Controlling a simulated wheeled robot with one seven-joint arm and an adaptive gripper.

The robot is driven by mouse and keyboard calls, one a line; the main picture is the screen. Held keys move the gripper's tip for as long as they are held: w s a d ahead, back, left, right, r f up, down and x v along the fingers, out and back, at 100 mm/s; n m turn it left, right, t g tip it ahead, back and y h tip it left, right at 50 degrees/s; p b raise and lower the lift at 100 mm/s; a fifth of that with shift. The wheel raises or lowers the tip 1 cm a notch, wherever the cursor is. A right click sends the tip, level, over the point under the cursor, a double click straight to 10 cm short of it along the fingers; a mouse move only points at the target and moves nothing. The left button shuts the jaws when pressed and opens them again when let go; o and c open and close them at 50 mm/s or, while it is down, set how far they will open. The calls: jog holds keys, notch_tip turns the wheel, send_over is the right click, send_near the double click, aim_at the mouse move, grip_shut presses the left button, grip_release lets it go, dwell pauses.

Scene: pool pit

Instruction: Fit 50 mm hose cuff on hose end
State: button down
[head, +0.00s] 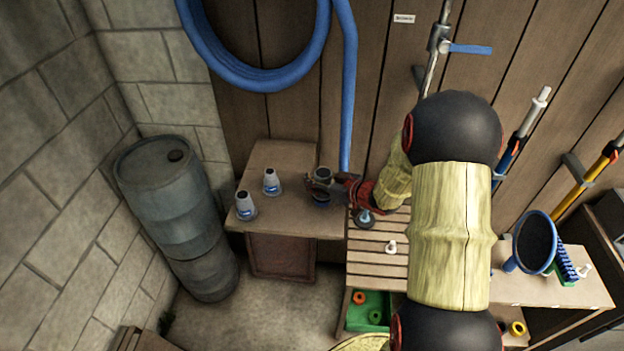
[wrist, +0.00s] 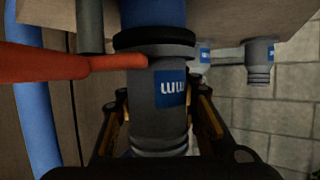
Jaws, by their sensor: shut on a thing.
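My gripper (wrist: 160,108) is shut on a grey cuff (wrist: 160,125) with a blue label, one finger on each side. The wrist picture is upside down, with the bench top at its upper edge. The cuff's wide end meets a dark ring (wrist: 155,40) on a blue hose end (wrist: 152,12). They look lined up and touching; I cannot tell if the hose is inside the cuff. In the head view the cuff (head: 322,173) is upright, with the dark-rimmed blue hose end (head: 321,200) below it at the bench's right side.
Two more grey cuffs (head: 245,207) (head: 271,182) stand on the bench (head: 290,213) to the left. A red bar (wrist: 60,65) reaches close to the held cuff. A blue hose (head: 347,90) hangs behind. A blue-grey barrel (head: 165,190) stands left; a slatted table (head: 372,245) is right.

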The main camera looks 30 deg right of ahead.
aim_at(329, 184)
jog(key=c, duration=1.2)
grip_release()
jog(key=o, duration=0.4)
jog(key=shift+o, duration=1)
jog(key=shift+p+v, duration=3.25)
jog(key=shift+v, duration=2.05)
jog(key=shift+s+d, duration=0.15)
jog(key=shift+s, duration=0.05)
